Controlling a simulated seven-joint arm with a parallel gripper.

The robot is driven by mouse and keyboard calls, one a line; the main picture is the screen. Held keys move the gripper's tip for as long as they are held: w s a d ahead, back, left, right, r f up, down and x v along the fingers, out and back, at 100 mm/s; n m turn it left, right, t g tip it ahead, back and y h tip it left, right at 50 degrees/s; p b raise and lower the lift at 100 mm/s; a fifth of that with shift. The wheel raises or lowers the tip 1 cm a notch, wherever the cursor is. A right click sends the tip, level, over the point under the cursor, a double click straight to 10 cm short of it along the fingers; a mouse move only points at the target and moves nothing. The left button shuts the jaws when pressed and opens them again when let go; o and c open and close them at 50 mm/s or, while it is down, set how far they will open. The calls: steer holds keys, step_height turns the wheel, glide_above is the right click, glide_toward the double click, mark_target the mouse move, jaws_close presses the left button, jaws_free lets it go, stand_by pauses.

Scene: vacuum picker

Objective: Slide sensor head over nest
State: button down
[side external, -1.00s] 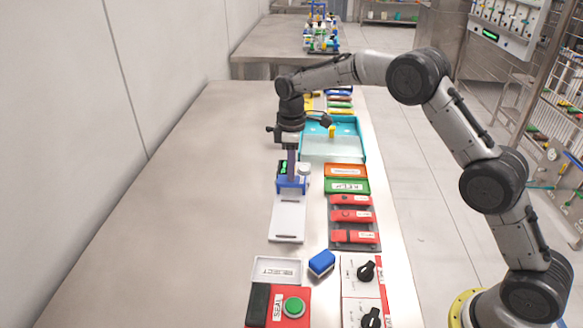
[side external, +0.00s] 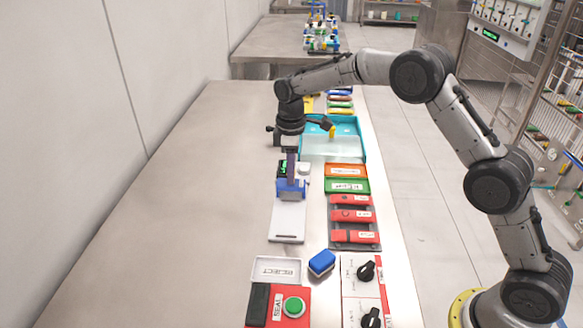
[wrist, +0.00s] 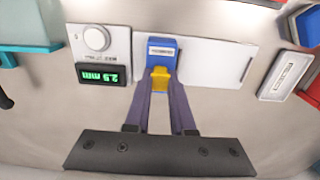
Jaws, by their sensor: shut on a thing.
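The sensor head is a blue block (side external: 291,190) with a white label, on a long white plate (side external: 287,222). In the wrist view the head (wrist: 163,48) straddles the plate (wrist: 215,62), and a yellow tab (wrist: 159,92) faces my gripper. My gripper (wrist: 160,76) is shut on this tab with its two purple fingers. In the side view my gripper (side external: 291,168) reaches down to the head from the far side. A dark slot mark (side external: 287,237) shows at the plate's near end. I cannot tell which part is the nest.
A display reading 2.5 mm (wrist: 100,75) and a round knob (wrist: 96,38) sit beside the head. A teal tray (side external: 362,152), red blocks (side external: 352,215), a blue block (side external: 321,262) and a REJECT tray (side external: 276,269) are nearby. The table left of the plate is clear.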

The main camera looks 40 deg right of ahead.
steer(key=s+a, duration=0.6)
steer(key=shift+s+a, duration=0.35)
steer(key=shift+a, duration=0.05)
steer(key=c, duration=0.8)
jaws_free()
steer(key=shift+o, duration=0.2)
steer(key=shift+r, duration=0.6)
step_height(320, 180, up, 13)
steer(key=shift+f, duration=0.15)
